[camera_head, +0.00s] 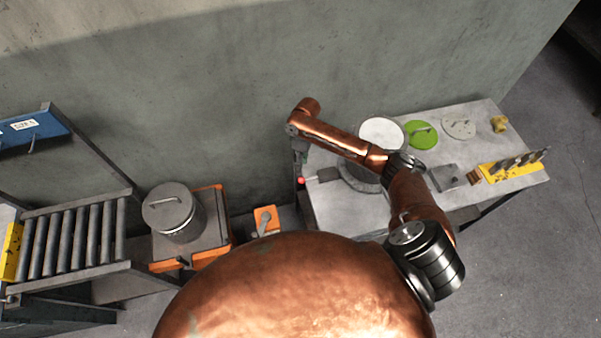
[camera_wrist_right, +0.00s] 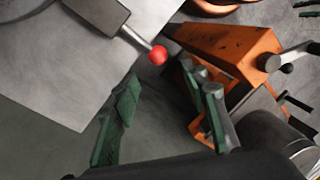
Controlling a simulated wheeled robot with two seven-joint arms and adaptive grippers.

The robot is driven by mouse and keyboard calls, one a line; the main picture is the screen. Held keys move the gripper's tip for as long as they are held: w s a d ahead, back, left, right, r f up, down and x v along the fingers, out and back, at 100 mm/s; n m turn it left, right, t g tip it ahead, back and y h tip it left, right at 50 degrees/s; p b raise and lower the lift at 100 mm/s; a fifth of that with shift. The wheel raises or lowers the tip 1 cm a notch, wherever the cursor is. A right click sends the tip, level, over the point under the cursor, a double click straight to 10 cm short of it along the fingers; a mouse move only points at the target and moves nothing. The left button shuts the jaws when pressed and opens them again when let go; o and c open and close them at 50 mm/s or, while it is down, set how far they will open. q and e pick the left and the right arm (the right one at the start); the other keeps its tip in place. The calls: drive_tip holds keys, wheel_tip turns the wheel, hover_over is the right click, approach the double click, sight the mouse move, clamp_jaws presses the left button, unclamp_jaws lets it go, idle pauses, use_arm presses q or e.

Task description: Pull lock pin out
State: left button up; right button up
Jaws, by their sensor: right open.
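A short rod with a red ball knob (camera_head: 300,180) sticks out from a dark block (camera_head: 322,175) at the table's left edge. I cannot tell for sure whether this is the lock pin. The red knob also shows in the right wrist view (camera_wrist_right: 158,55). My right gripper (camera_head: 300,158) hangs just above the knob in the head view. In the wrist view its green fingers (camera_wrist_right: 165,88) are spread apart with nothing between them, and the knob lies beyond their tips, apart from them. My left gripper is not in view.
The grey table (camera_head: 330,212) carries a white-topped round vessel (camera_head: 382,132), a green lid (camera_head: 420,135) and a yellow rack (camera_head: 512,171). An orange block with a lever (camera_head: 266,219) stands left of the table. Further left are a lidded pot (camera_head: 175,212) and a roller conveyor (camera_head: 70,242).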

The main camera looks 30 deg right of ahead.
drive_tip(key=r, duration=0.3)
drive_tip(key=shift+w+d+r, duration=0.2)
drive_tip(key=shift+w+d, duration=0.05)
idle(0.4)
